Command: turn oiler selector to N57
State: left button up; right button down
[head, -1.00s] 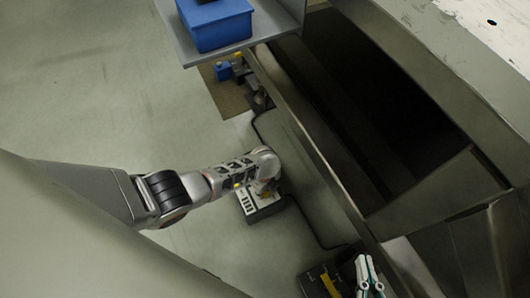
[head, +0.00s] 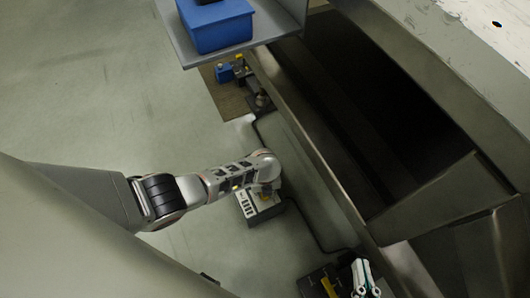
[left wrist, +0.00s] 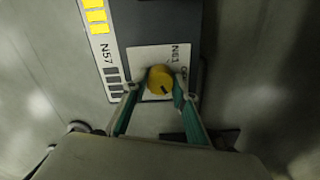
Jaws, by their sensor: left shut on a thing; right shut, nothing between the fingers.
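The oiler selector is a round yellow knob (left wrist: 161,79) on a white plate (left wrist: 146,57) of a dark box, seen in the left wrist view. The label N57 (left wrist: 105,52) is at the plate's left and N61 (left wrist: 174,53) is beside the knob on the right. A small dark mark shows on the knob; its exact setting is hard to read. My left gripper (left wrist: 160,88) is shut on the knob, one teal finger on each side. In the head view my left arm covers the knob above the oiler box (head: 264,214). My right gripper (head: 365,277) is shut and empty at the lower right.
A dark box with a yellow part (head: 328,285) lies beside my right gripper. A metal frame (head: 345,190) runs diagonally right of the oiler. A blue bin (head: 218,27) stands on a shelf at the top. The floor at left is clear.

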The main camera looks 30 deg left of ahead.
pick_arm(q)
jog(key=shift+a+f, duration=0.1)
jog(key=shift+a, duration=0.15)
jog(key=o, duration=1.1)
jog(key=shift+d, duration=0.1)
jog(key=shift+d, duration=0.1)
jog(key=shift+r, duration=6.05)
